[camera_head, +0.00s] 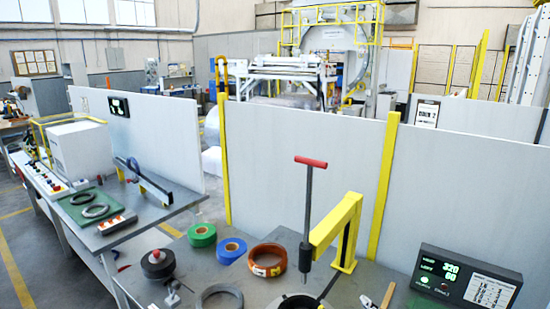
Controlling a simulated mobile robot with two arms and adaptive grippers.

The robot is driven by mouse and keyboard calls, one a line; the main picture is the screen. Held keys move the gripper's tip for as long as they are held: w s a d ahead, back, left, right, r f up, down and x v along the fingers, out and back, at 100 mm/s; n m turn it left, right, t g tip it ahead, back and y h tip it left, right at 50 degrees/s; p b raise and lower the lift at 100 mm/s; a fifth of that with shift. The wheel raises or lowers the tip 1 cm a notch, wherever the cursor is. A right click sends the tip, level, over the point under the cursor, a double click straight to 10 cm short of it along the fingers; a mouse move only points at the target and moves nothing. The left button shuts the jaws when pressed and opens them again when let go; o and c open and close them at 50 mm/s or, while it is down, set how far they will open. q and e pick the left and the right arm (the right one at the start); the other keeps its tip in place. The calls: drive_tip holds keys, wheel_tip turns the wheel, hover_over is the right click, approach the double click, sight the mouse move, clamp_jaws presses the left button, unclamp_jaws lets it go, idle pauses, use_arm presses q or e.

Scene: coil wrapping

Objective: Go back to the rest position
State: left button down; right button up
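Neither of my grippers shows in the head view, and no part of my arms can be made out. The work table (205,268) in front holds a green tape roll (202,235), a blue tape roll (231,250) and an orange-brown ring (267,260) with a pale label. A black roll (157,263) lies at the left, and a grey ring (219,297) lies at the front edge. A rod with a red T-handle (311,162) stands upright beside a yellow arm bracket (338,228). A dark round part (296,301) at the bottom is cut off by the picture edge.
A display box (467,279) with green digits stands at the right. A side table at the left holds a green mat (80,214) with grey rings. White panels (290,165) with yellow posts (385,185) close off the back. Floor shows at the far left.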

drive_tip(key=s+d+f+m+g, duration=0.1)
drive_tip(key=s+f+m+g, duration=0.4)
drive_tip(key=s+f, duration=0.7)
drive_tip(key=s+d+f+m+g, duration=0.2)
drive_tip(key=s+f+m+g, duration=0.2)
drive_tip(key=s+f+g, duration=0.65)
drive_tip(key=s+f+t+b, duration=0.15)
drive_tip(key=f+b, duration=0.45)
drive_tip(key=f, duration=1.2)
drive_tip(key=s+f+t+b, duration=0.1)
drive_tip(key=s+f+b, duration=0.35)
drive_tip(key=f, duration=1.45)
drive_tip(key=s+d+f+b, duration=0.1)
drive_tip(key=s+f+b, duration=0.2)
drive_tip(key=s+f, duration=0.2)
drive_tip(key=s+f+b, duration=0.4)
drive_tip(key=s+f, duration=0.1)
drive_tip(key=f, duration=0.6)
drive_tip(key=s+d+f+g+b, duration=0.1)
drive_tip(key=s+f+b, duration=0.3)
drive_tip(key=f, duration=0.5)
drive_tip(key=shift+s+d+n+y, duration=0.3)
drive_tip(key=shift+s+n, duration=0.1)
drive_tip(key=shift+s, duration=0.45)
